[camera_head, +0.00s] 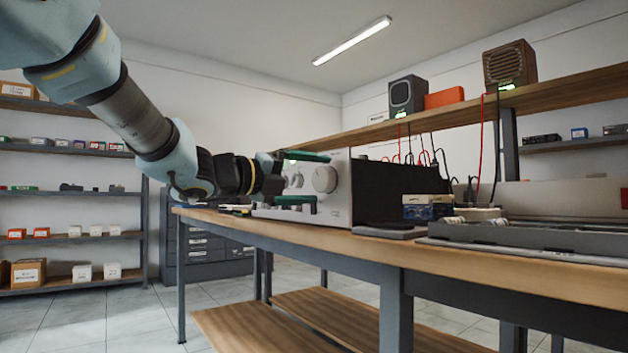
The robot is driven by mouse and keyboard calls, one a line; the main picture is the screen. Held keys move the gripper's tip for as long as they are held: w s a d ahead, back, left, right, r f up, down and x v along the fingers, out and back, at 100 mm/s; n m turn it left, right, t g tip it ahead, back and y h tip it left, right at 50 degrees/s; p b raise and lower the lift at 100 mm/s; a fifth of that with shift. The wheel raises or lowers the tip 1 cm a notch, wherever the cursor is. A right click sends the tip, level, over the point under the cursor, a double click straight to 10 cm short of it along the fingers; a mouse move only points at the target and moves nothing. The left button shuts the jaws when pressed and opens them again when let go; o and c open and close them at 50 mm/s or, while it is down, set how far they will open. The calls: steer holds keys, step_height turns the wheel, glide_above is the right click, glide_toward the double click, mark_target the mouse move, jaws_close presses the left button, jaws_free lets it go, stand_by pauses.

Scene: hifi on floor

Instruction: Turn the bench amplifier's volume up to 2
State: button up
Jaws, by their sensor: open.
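The bench amplifier (341,208) stands on the wooden workbench, with a silver front and a dark vented body. A large round silver knob (325,179) is on its front, with a smaller knob (297,180) to its left. My gripper (317,180) is in front of this face, open, with one green finger above and one below the level of the knobs. In this view the large knob shows between the fingertips. I cannot tell whether the fingers touch it. The volume scale and pointer are too small to read.
The workbench top (480,262) carries a flat dark device, stacked small boxes (427,206) and a grey tray-like unit (520,235) to the right of the amplifier. Red and black cables hang from the raised shelf (460,110), which holds two speakers and an orange box (444,97).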

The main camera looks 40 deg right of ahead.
steer(key=a+p, duration=0.1)
steer(key=a, duration=0.9)
steer(key=shift+w+p, duration=0.25)
steer(key=shift+p, duration=0.05)
